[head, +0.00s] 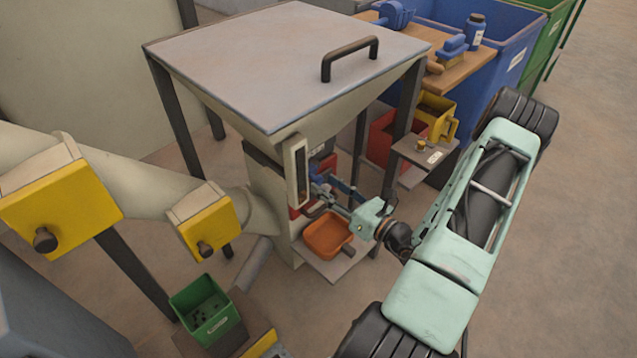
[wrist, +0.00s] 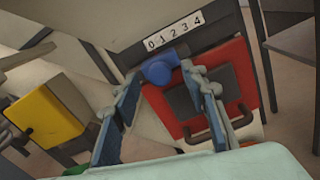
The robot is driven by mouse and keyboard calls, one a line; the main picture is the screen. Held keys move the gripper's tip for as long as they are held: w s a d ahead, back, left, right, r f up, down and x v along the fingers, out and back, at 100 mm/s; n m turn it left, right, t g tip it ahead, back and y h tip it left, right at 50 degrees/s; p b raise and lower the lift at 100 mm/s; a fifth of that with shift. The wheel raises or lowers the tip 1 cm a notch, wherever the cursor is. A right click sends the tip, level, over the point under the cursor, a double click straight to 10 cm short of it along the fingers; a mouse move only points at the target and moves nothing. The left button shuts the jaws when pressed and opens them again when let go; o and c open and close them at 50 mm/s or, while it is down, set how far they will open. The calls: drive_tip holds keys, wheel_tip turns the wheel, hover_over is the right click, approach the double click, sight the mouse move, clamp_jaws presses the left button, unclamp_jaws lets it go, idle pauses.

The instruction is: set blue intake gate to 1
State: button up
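The blue gate knob (wrist: 158,72) shows in the wrist view, in front of a red panel (wrist: 240,70) on the pale machine body. A white scale (wrist: 173,31) marked 0 to 4 sits just above it. The knob is toward the scale's low end, but I cannot tell its exact mark. My gripper (wrist: 163,80) is open, with one blue-padded finger on either side of the knob. I cannot tell whether either finger touches it. In the head view my gripper (head: 335,192) reaches the front of the hopper machine (head: 268,195), and the knob is not clear there.
An orange scoop (head: 328,235) rests on a ledge below my gripper. A small shelf (head: 425,152) stands to its right. Open floor lies at right.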

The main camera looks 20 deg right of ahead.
sight(321, 181)
drive_tip(key=shift+x, duration=1.75)
clamp_jaws()
